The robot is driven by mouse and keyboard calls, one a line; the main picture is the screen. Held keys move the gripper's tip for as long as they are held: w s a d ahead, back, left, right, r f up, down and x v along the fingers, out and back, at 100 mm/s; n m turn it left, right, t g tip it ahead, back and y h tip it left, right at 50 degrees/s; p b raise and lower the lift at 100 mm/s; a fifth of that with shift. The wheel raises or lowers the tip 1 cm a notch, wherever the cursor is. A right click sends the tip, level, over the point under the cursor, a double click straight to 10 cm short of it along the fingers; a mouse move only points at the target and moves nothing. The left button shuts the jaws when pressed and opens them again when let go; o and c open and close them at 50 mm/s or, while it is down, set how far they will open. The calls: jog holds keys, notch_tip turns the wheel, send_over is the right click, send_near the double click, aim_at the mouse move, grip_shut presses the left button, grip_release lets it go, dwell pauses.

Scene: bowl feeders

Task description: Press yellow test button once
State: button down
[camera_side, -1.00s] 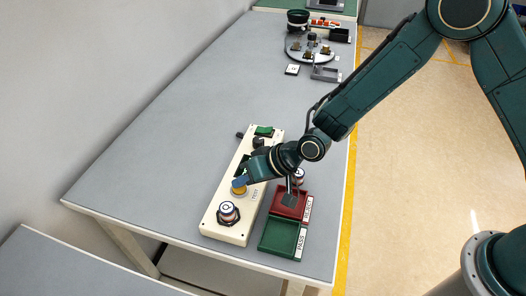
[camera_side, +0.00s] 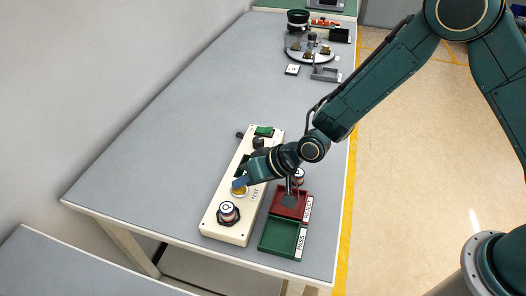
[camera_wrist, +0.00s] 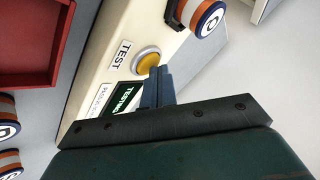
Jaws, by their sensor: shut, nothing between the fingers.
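The yellow test button (camera_wrist: 146,63) sits in a pale ring on the cream panel (camera_wrist: 100,50), beside the word TEST. In the side view the button (camera_side: 238,192) shows partly below my fingertips. My gripper (camera_wrist: 160,73) is shut and empty, its blue fingers together, with the tips over the button's edge. In the side view my gripper (camera_side: 239,184) is right at the button; I cannot tell whether it touches or presses it. A small display (camera_wrist: 125,98) beside the button reads TESTING in green.
A banded cylinder (camera_side: 228,211) stands in a dark holder on the panel's near end. A red tray (camera_side: 289,203) and a green PASS tray (camera_side: 279,237) lie to the right. Other banded cylinders (camera_wrist: 8,130) show at left in the wrist view. The table's left side is clear.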

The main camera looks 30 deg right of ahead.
aim_at(244, 189)
jog(key=shift+r, duration=0.85)
jog(key=shift+r, duration=0.1)
jog(key=shift+r, duration=2.4)
